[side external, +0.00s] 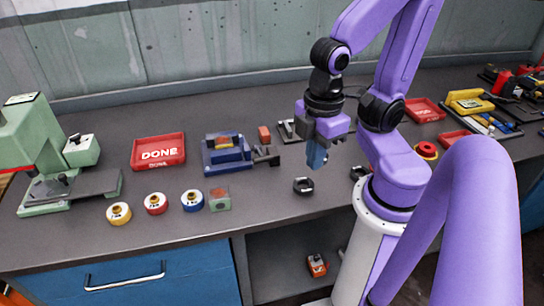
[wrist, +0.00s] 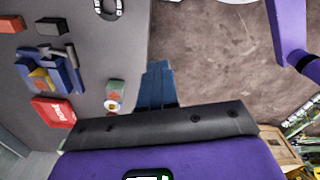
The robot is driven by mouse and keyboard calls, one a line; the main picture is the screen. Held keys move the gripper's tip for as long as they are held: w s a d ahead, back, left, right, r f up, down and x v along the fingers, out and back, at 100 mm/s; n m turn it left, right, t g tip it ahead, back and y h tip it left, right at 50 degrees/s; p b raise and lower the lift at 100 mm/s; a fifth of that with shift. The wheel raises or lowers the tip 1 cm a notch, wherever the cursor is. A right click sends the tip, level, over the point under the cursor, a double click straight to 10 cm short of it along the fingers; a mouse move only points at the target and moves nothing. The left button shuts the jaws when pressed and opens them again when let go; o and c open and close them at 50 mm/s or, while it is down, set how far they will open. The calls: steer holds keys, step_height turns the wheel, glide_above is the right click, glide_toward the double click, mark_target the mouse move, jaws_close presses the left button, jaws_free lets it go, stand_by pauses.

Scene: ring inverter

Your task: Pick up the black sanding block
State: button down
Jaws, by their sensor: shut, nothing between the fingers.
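A small dark block (side external: 270,153), which looks like the black sanding block, lies on the grey bench just right of the blue vise (side external: 226,156). In the wrist view the dark block (wrist: 51,26) is at the upper left, above the vise (wrist: 50,76). My gripper (side external: 316,162) is shut and empty, pointing down above the bench, to the right of the block and apart from it. The blue fingers (wrist: 156,85) show at the middle of the wrist view with nothing held.
An orange block (side external: 264,134) lies behind the dark block. A red DONE tray (side external: 158,150) stands left of the vise. Several coloured rolls and a small cube (side external: 219,198) line the front. A green press (side external: 55,150) stands far left.

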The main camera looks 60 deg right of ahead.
steer(key=c, duration=1.2)
jaws_free()
steer(key=shift+o, duration=0.2)
steer(key=n, duration=1.4)
glide_above(273, 151)
steer(key=f, duration=0.9)
steer(key=shift+s+a+f, duration=0.1)
steer(key=shift+s, duration=0.2)
steer(key=shift+w+f, duration=0.15)
steer(key=shift+f, duration=1.55)
steer(key=shift+w+f, duration=0.1)
steer(key=shift+f, duration=1.55)
